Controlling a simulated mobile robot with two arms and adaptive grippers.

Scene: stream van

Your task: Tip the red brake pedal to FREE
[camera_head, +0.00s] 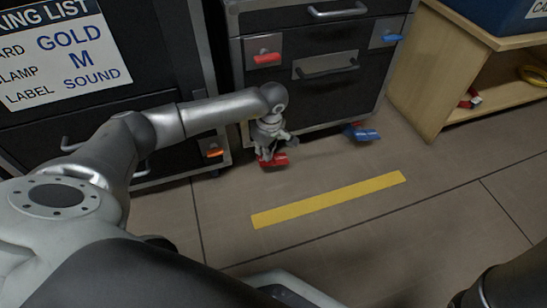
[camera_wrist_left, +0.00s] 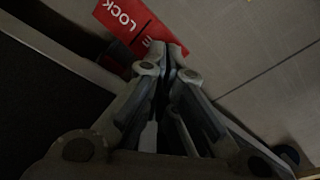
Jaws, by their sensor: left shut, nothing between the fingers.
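The red brake pedal (camera_head: 279,161) is low at the front left of the dark cabinet, close to the floor. In the left wrist view the red pedal (camera_wrist_left: 133,25) shows the white word LOCK, and a second word beside it is partly hidden. My left gripper (camera_head: 277,147) reaches down to it, shut and empty. In the wrist view its fingertips (camera_wrist_left: 172,50) overlap the pedal's edge; I cannot tell whether they touch it. My right gripper is not in view.
A blue pedal (camera_head: 361,133) is at the cabinet's right foot. Red (camera_head: 267,58) and blue (camera_head: 391,38) tabs are on the cabinet (camera_head: 300,95). An orange tab (camera_head: 213,153) is on the left case. A wooden shelf (camera_head: 432,75) stands at right. Floor around the yellow stripe (camera_head: 330,199) is clear.

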